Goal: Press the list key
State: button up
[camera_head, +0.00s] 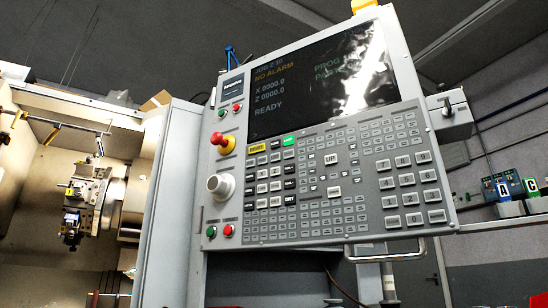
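The control panel (370,228) of the machine fills the middle of the head view, tilted in the picture, with its keys facing me. Its keypad has many small grey keys, with a column of dark-framed keys (262,188) at the left and larger number keys (403,180) at the right. Most key labels are too small to read, so I cannot tell which one is the list key. A yellow key (256,148) and a lit green key (290,141) stand out at the upper left of the keypad. My gripper is not in view.
The screen (300,95) above the keys reads NO ALARM and READY. A red emergency knob (222,141) and a grey handwheel (221,186) project on the panel's left. A handle bar (385,258) runs below. The open lathe interior (75,190) is at left.

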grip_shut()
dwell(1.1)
